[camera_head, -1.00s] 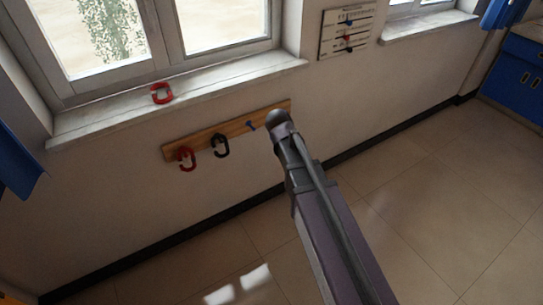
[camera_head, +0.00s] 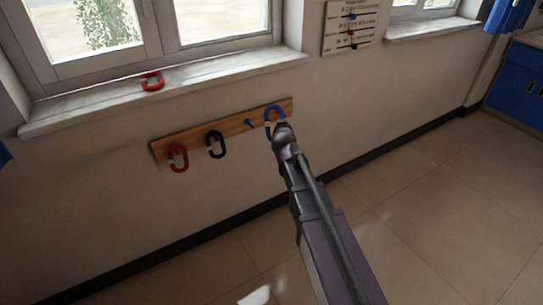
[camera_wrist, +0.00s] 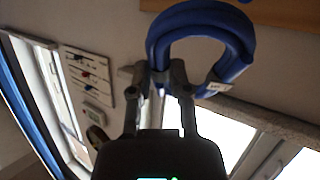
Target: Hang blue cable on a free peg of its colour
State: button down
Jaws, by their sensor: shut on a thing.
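The blue cable (camera_head: 274,108) is a thick open loop at the right part of the wooden rail in the head view. It fills the top of the wrist view (camera_wrist: 203,16), with a small pale tag on one end. My gripper (camera_wrist: 164,76) is shut on the cable's lower part. A blue peg (camera_head: 250,124) sticks out of the wooden rail (camera_head: 235,127), just left of the cable, and no cable hangs on it. In the head view my arm hides my fingertips. I cannot tell how far the cable is from the wall.
A red cable (camera_head: 178,157) and a black cable (camera_head: 215,145) hang farther left on the rail. Another red cable (camera_head: 152,81) lies on the windowsill (camera_head: 90,105) above. A sign (camera_head: 351,27) is on the wall at upper right.

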jog(key=w+a+f+n+t+y+b, duration=0.1)
jog(key=w+a+f+t+y+b, duration=0.1)
jog(key=f+b, duration=0.4)
jog(key=w+a+f+n+t+y+b, duration=0.2)
jog(key=f+y+b, duration=0.3)
jog(key=b, duration=1)
notch_tip(320, 180, down, 2)
jog(key=shift+w+f, duration=0.1)
jog(key=shift+w, duration=0.1)
jog(key=shift+w+a, duration=0.2)
jog(key=shift+a, duration=0.05)
dwell(0.5)
jog(key=w+a+f+b, duration=0.1)
jog(key=w+a+b, duration=0.1)
jog(key=w+a, duration=0.3)
jog(key=shift+w+a+f, duration=0.3)
jog(key=shift+w+a, duration=0.1)
jog(key=shift+w, duration=1.35)
dwell(0.4)
dwell(0.8)
jog(key=c, duration=0.5)
grip_release()
